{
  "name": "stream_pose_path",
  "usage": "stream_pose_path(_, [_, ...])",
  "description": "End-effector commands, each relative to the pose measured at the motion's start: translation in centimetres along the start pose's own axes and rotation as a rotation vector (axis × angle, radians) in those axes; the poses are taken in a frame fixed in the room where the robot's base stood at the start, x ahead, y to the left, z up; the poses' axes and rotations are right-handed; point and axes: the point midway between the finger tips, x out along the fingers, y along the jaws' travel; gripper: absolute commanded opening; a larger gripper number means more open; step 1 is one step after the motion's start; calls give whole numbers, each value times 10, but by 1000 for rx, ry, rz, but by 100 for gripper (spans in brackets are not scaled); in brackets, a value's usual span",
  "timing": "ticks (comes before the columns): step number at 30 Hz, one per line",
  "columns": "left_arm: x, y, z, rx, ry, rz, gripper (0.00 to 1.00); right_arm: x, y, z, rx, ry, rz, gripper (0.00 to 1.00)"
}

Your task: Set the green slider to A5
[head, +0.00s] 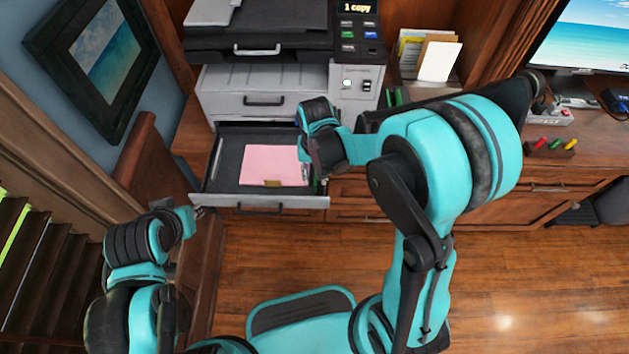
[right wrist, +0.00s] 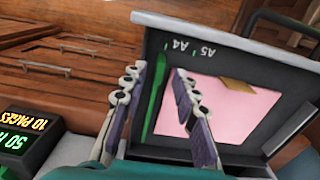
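The green slider (right wrist: 153,100) is a narrow upright bar inside the pulled-out paper tray (right wrist: 229,30) in the right wrist view. Its far end is beside the A4 label (right wrist: 180,45), on the side away from the A5 label (right wrist: 208,52); both labels appear upside down. A pink sheet (right wrist: 243,112) lies in the tray. My right gripper (right wrist: 160,75) is open, its two fingers on either side of the slider in the picture; contact cannot be told. In the head view my right gripper (head: 306,160) is over the tray's right side. My left gripper (head: 197,212) is left of the tray, fingertips unclear.
The printer (head: 265,90) stands above the tray, with a "1 copy" display. A lit counter box (right wrist: 28,130) shows at the wrist view's lower left. A framed picture (head: 100,55) hangs at left. Wood floor (head: 520,285) is clear at right.

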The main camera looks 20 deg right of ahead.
Motion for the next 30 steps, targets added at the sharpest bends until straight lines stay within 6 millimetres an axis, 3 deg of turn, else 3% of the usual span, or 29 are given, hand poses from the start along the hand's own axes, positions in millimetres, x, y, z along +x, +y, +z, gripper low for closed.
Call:
stream_pose_path(4, [6,0,4,0,0,0,26,15,0,0,0,0,0,29])
stream_pose_path(13, [6,0,4,0,0,0,26,16,0,0,0,1,0,29])
stream_pose_path(17, [6,0,4,0,0,0,26,16,0,0,0,1,0,0])
stream_pose_path(25, [6,0,4,0,0,0,26,16,-3,0,-2,1,0,0])
stream_pose_path(30, [6,0,4,0,0,0,26,16,-27,0,-5,1,-1,0])
